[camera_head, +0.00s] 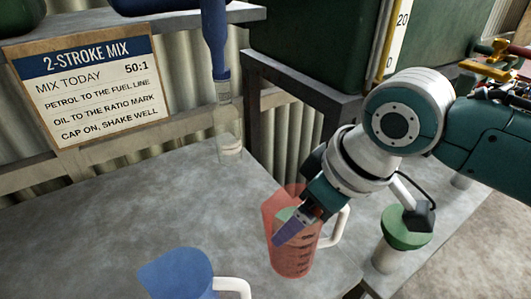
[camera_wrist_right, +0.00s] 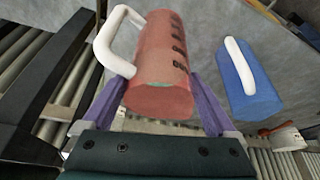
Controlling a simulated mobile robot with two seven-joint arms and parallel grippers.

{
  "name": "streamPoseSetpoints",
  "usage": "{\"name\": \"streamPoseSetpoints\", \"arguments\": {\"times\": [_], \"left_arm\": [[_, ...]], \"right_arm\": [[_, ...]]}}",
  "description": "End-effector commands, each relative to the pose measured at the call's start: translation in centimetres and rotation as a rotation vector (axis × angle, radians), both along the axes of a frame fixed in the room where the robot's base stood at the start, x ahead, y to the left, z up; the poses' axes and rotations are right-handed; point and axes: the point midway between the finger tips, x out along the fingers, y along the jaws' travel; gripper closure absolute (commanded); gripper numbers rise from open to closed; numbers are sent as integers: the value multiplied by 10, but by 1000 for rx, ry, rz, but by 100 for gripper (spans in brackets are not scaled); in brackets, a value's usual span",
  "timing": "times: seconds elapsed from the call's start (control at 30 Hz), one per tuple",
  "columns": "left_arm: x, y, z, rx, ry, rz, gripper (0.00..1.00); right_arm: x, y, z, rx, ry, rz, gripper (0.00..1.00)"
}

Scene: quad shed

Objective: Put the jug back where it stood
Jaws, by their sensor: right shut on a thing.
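A red see-through jug (camera_head: 302,263) with a white handle stands upright at the bench's front right in the head view. It also shows in the wrist view (camera_wrist_right: 160,60), between the purple fingers. My right gripper (camera_head: 291,226) is shut on the red jug from above, one finger across its near side. I cannot tell whether the jug's base touches the bench. A blue jug (camera_head: 178,275) with a white handle stands left of it, also seen in the wrist view (camera_wrist_right: 247,85). My left gripper is not in view.
A clear bottle (camera_head: 228,135) under a blue upper part stands at the back of the grey bench (camera_head: 90,230). A green funnel-like piece (camera_head: 406,228) stands right of the red jug. A mix sign (camera_head: 92,90) leans behind. The bench's left and middle are clear.

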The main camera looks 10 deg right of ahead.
Motion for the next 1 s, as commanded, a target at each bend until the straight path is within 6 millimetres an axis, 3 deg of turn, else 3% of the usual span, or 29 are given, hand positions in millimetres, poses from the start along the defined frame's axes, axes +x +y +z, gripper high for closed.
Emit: {"name": "streamPoseSetpoints", "arguments": {"times": [0.13,0.57,0.6,1.0], "left_arm": [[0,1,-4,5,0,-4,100],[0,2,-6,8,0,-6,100],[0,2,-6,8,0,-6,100],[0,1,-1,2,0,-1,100]], "right_arm": [[0,1,-19,1,0,0,100],[1,1,-25,1,-3,1,100],[0,0,-25,0,0,1,3],[-1,-1,-15,1,-2,0,0]]}}
